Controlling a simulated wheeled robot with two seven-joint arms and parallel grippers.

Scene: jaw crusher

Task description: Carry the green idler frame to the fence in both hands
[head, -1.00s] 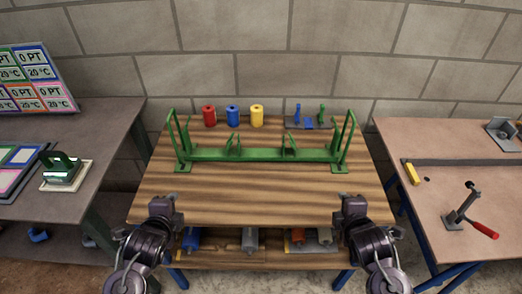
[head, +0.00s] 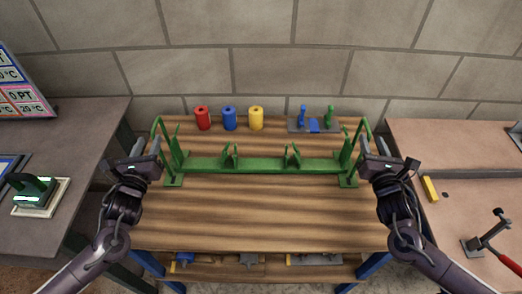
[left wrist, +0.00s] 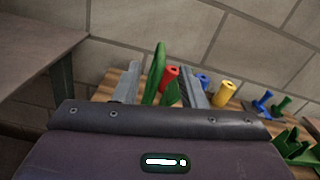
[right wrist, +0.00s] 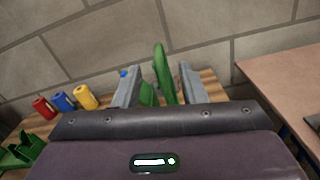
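The green idler frame (head: 262,165) stands on the wooden table, its long bar running left to right with an upright loop handle at each end. My left gripper (head: 150,150) is at the frame's left end. In the left wrist view its two fingers (left wrist: 158,85) are apart, with the green left handle (left wrist: 156,72) between them. My right gripper (head: 374,150) is at the right end. In the right wrist view its fingers (right wrist: 158,85) are apart, with the green right handle (right wrist: 163,75) between them. Neither gripper visibly clamps a handle.
Red (head: 203,118), blue (head: 229,118) and yellow (head: 256,118) rollers stand behind the frame. A grey tray (head: 296,127) with blue and green parts is at the back right. Side tables stand left (head: 80,150) and right (head: 450,138); a yellow block (head: 430,189) lies on the right one.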

